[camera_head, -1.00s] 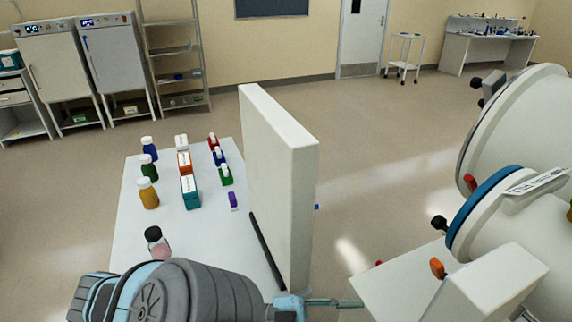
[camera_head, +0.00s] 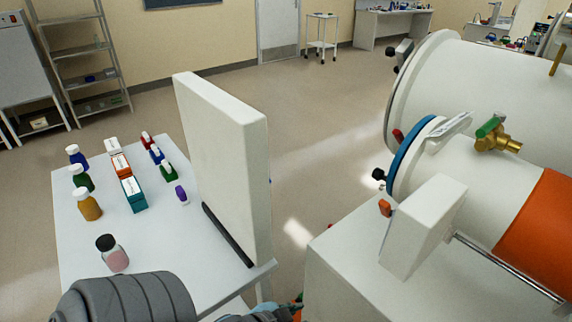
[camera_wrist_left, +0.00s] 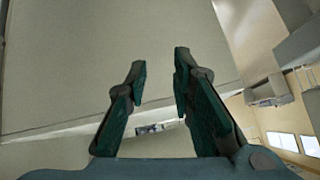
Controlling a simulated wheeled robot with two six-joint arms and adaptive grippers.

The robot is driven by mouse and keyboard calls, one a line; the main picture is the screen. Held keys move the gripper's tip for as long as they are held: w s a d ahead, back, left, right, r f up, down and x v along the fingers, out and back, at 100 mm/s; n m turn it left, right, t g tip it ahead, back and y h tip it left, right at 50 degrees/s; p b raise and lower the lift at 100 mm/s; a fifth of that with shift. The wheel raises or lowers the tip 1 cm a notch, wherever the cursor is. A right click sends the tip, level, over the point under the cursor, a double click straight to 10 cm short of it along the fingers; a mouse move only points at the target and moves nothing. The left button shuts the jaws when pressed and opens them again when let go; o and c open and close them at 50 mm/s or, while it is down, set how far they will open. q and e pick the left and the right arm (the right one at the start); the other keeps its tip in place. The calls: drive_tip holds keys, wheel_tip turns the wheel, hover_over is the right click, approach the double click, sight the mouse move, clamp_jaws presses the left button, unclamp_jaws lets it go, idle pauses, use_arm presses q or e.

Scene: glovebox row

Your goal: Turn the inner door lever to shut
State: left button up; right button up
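The white cylindrical chamber (camera_head: 460,175) stands at the right in the head view, with a blue-ringed round end (camera_head: 405,160). A red handle (camera_head: 398,136), a black knob (camera_head: 378,174) and an orange knob (camera_head: 385,207) show near that end. I cannot tell which, if any, is the inner door lever. My left gripper is mostly cut off at the bottom edge of the head view. In the left wrist view my left gripper (camera_wrist_left: 160,64) is open, with nothing between its fingers. My right gripper is not in view.
A white table (camera_head: 155,240) at left holds several bottles and boxes, including a pink bottle (camera_head: 112,254) near my left arm. An upright white panel (camera_head: 225,165) stands at its right edge. A brass valve with a green handle (camera_head: 490,127) tops the chamber. Open floor lies behind.

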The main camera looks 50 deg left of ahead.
use_arm(q)
drive_tip(key=shift+s+f+n+g, duration=0.6)
drive_tip(key=shift+s+f+g, duration=0.45)
drive_tip(key=shift+s, duration=0.25)
